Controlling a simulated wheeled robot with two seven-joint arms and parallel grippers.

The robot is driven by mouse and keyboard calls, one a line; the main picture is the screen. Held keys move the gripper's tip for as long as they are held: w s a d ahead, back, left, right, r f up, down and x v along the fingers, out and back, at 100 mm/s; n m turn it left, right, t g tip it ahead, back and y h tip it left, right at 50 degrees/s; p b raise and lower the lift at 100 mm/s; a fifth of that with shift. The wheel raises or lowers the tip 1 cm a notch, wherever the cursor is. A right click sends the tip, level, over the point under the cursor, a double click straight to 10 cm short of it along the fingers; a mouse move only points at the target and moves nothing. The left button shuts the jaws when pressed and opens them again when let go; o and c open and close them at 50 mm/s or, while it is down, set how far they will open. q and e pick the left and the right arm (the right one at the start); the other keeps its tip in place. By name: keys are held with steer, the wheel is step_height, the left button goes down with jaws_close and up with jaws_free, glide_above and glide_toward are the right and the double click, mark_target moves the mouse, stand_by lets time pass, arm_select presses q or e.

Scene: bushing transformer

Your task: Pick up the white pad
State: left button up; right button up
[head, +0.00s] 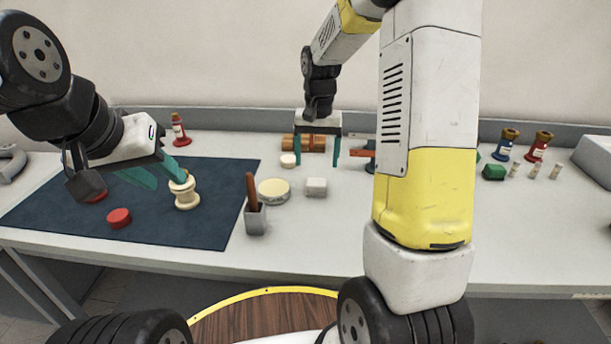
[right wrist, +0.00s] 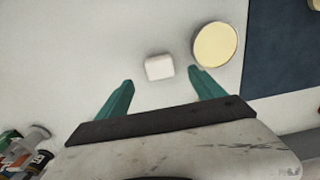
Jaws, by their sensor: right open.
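The white pad (head: 316,187) is a small white block with rounded edges, lying on the grey table right of the round cream disc. In the right wrist view the pad (right wrist: 159,67) lies beyond and between the fingertips, not touching them. My right gripper (head: 317,162) is open and empty, with teal fingers pointing down above the table, behind the pad in the head view. It also shows in the right wrist view (right wrist: 162,80). My left gripper (head: 170,182) has its teal fingers apart, one tip at the top of a cream spool (head: 187,197); contact is unclear.
The round cream disc (head: 273,191) lies close beside the pad. A grey cup with a brown handle (head: 255,216) stands left of it. Bottles (head: 506,146) stand at the right. Table in front of the pad is clear.

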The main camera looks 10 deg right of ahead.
mark_target(316, 181)
steer(key=f, duration=0.6)
steer(key=w+f, duration=0.1)
steer(key=f, duration=0.2)
steer(key=shift+d+f, duration=0.1)
steer(key=shift+d, duration=0.1)
steer(key=shift+c, duration=0.2)
steer(key=c, duration=1.4)
